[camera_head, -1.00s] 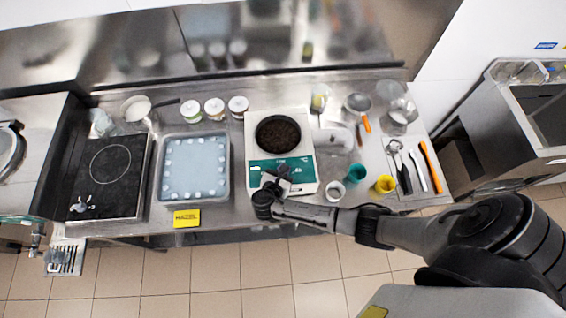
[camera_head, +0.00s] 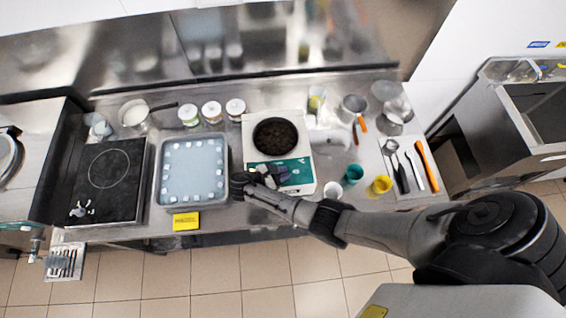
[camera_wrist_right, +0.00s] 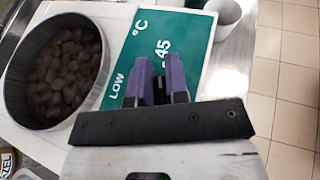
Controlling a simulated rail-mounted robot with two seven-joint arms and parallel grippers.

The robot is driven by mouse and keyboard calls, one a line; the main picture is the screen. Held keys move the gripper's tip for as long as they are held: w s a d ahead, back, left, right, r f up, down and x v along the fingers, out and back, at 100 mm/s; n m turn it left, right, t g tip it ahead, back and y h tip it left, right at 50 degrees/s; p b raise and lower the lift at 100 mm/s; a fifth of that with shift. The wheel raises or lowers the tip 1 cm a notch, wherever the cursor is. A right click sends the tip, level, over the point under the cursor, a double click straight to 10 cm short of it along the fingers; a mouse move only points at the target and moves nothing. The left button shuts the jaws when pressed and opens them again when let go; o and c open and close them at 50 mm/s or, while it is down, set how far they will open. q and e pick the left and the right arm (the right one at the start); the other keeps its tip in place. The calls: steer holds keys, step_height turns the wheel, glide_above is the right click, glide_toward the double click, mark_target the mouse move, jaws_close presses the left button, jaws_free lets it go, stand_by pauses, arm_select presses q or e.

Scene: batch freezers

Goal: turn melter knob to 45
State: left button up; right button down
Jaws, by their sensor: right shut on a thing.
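The melter (camera_head: 300,140) is a white box with a round pot of dark brown pieces (camera_head: 275,137) and a green front panel (camera_head: 296,174). In the right wrist view the green panel (camera_wrist_right: 207,50) reads "°C", "LOW" and "45". My right gripper (camera_head: 270,172) is over the left part of this panel. In the right wrist view its purple-padded fingers (camera_wrist_right: 159,80) point at the panel, close together, shut on the knob. The knob itself is hidden between the fingers, so its pointer cannot be read. My left gripper is out of view.
Left of the melter is a steel tray (camera_head: 157,190) of pale blue contents and white pieces, then a black hob (camera_head: 108,190). A teal cup (camera_head: 353,174) and a yellow cup (camera_head: 379,186) stand to the right. White-lidded jars (camera_head: 212,111) are behind.

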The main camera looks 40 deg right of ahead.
steer(key=shift+s+f, duration=0.15)
steer(key=shift+f, duration=0.2)
steer(key=c, duration=1.3)
jaws_free()
steer(key=shift+d, duration=0.1)
steer(key=shift+c, duration=0.2)
steer(key=shift+o, duration=0.8)
steer(key=shift+r, duration=0.1)
steer(key=shift+o, duration=0.3)
steer(key=shift+r, duration=0.1)
